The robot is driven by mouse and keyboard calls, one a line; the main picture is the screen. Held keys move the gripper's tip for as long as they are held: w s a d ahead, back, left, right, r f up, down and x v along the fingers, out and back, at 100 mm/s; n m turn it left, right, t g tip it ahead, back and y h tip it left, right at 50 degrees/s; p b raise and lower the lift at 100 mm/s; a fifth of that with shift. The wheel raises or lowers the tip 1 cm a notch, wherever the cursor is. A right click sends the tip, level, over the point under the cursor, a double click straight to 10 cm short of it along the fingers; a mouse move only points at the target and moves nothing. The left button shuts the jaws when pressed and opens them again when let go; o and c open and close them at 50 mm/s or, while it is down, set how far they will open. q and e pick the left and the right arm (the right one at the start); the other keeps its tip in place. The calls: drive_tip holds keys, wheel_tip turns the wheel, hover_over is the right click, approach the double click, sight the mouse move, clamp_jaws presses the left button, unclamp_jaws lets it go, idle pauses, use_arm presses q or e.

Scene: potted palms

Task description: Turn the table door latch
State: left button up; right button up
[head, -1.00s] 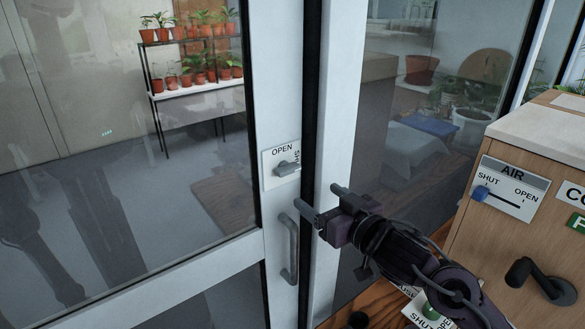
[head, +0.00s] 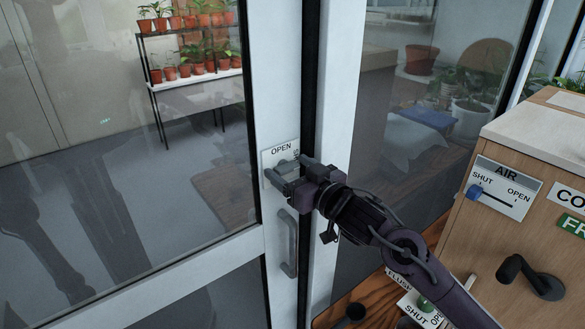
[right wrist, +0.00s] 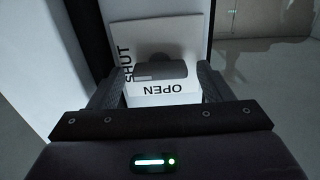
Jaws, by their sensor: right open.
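The latch is a small grey handle (right wrist: 165,68) on a white plate (head: 270,156) marked OPEN and SHUT, on the white frame of the glass door. My right gripper (head: 287,170) is open at the plate. In the right wrist view its two fingers (right wrist: 162,78) stand on either side of the handle. I cannot tell whether they touch it. In that view the handle lies crosswise between the fingers. In the head view the gripper partly hides the handle. My left gripper is not in view.
A long grey pull handle (head: 287,243) is below the latch on the same frame. A wooden cabinet (head: 480,235) with a white top, an AIR slider (head: 503,188) and a black lever (head: 530,278) stands at the right. Potted plants (head: 190,50) stand on a rack behind the glass.

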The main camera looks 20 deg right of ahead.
drive_tip(key=shift+c, duration=0.2)
drive_tip(key=c, duration=0.9)
drive_tip(key=shift+c, duration=0.2)
drive_tip(key=shift+n, duration=0.3)
drive_tip(key=n+b, duration=0.2)
drive_tip(key=n, duration=0.1)
drive_tip(key=shift+a+f+n, duration=0.1)
drive_tip(key=shift+f+n, duration=0.05)
drive_tip(key=shift+n, duration=0.15)
drive_tip(key=n+b, duration=0.3)
drive_tip(key=n, duration=0.1)
drive_tip(key=shift+n, duration=0.3)
drive_tip(key=n+b, duration=0.3)
drive_tip(key=n, duration=0.1)
drive_tip(key=shift+s+a+f+b, duration=0.1)
drive_tip(key=shift+f+b, duration=0.05)
drive_tip(key=shift+b, duration=0.15)
drive_tip(key=shift+n+b, duration=1.55)
drive_tip(key=shift+n, duration=0.95)
